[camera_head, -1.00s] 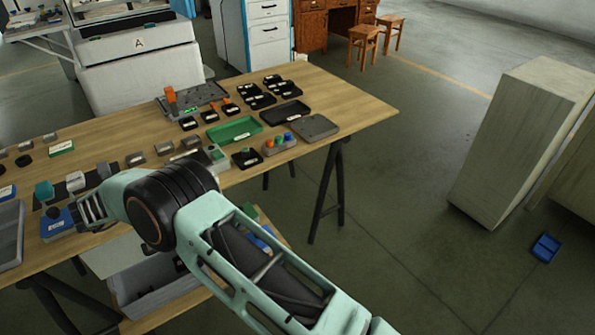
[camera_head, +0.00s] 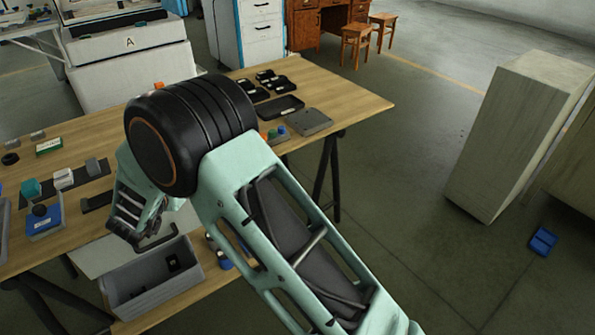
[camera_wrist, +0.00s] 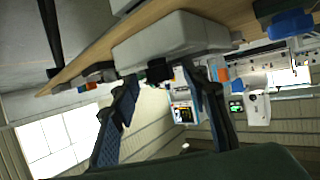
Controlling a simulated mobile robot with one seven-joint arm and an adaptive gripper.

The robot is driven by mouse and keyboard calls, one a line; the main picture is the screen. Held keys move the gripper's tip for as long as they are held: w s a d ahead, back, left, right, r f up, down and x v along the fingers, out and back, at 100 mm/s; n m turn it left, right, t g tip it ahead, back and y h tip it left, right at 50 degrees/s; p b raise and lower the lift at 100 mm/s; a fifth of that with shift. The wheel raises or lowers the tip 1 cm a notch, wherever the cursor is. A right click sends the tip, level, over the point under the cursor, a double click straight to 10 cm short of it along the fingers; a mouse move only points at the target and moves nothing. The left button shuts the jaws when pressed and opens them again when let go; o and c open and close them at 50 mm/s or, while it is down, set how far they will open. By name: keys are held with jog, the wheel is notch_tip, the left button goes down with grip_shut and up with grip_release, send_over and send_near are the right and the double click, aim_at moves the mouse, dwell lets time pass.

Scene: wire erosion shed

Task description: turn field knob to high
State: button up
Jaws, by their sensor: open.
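In the wrist view a black knob-like part (camera_wrist: 158,70) shows on the edge of a pale grey box (camera_wrist: 180,38); it may be the field knob, but no label or marking is readable. My gripper (camera_wrist: 160,80) is open, with one finger on each side of that part in the picture. I cannot tell whether the fingers touch it. In the head view my arm covers the middle of the wooden table (camera_head: 350,96) and hides the grey box and my fingertips.
A blue block with a black knob (camera_head: 42,216) stands at the table's left, near a teal piece (camera_head: 30,187). Black trays (camera_head: 280,107) and a grey plate (camera_head: 309,122) lie at the right. A grey bin (camera_head: 150,283) sits below.

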jog(key=shift+w+d+f+n+y+b, duration=0.1)
jog(key=shift+d+n+y+b, duration=0.1)
jog(key=shift+n+y+b, duration=0.9)
jog(key=shift+s+d+f+n+y+b, duration=0.1)
jog(key=shift+d+n+y+b, duration=0.35)
jog(key=shift+b, duration=1.2)
jog(key=shift+w+f+n+y+b, duration=0.1)
jog(key=shift+n+y+b, duration=0.45)
jog(key=shift+y+b, duration=0.65)
jog(key=n+b, duration=0.1)
jog(key=g+y+b, duration=0.1)
jog(key=b, duration=0.1)
jog(key=shift+w+d+r+n+y, duration=0.15)
jog(key=shift+n+y, duration=0.1)
jog(key=shift+n, duration=0.15)
jog(key=shift+n+g, duration=0.3)
jog(key=shift+d+r+n+g+y, duration=0.1)
jog(key=shift+d+n+g+y, duration=0.1)
jog(key=shift+n+g+y, duration=0.45)
jog(key=shift+w+d+r+n+g+y+p, duration=0.15)
jog(key=shift+n+g+y+p, duration=0.15)
jog(key=shift+n+y, duration=0.45)
